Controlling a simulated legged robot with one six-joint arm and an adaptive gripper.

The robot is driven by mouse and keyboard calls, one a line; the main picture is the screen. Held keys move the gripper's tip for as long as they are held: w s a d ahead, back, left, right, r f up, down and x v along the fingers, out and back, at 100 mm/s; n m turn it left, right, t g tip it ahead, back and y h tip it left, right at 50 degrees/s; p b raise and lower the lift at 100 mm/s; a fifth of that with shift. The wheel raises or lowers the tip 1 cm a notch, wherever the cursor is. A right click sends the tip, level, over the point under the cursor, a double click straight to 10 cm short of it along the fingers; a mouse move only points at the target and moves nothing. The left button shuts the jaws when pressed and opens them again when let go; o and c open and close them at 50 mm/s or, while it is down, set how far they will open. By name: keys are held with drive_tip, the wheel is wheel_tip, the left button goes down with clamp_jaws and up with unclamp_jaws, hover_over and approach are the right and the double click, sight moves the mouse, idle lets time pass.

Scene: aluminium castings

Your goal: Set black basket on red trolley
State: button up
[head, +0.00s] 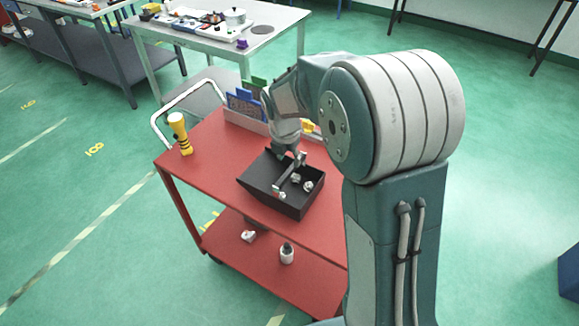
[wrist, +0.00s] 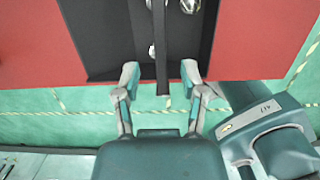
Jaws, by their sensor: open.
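The black basket (head: 264,196) sits on the top shelf of the red trolley (head: 212,165), and several small silvery castings lie in it. In the wrist view the basket (wrist: 95,35) shows at the top, against the red trolley surface (wrist: 30,45). A dark bar, apparently the basket's handle (wrist: 163,60), runs down between my fingers. My gripper (head: 290,172) is over the basket. In the wrist view my gripper (wrist: 160,72) is open, one finger on each side of the bar with gaps showing. Whether the fingers touch the bar is not clear.
A grey table (head: 190,38) stands behind.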

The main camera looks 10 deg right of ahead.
drive_tip(key=s+r+m+t, duration=0.1)
drive_tip(key=s+r+m, duration=0.7)
drive_tip(key=r, duration=0.4)
drive_tip(key=s+d+r+m+t+y, duration=0.1)
drive_tip(key=s+r+m+t, duration=0.1)
drive_tip(key=s+m, duration=1.5)
drive_tip(key=shift+s+d+r+m+t, duration=0.15)
drive_tip(key=shift+s+r+m+t, duration=0.2)
drive_tip(key=shift+m+t, duration=0.5)
drive_tip(key=shift+c, duration=0.2)
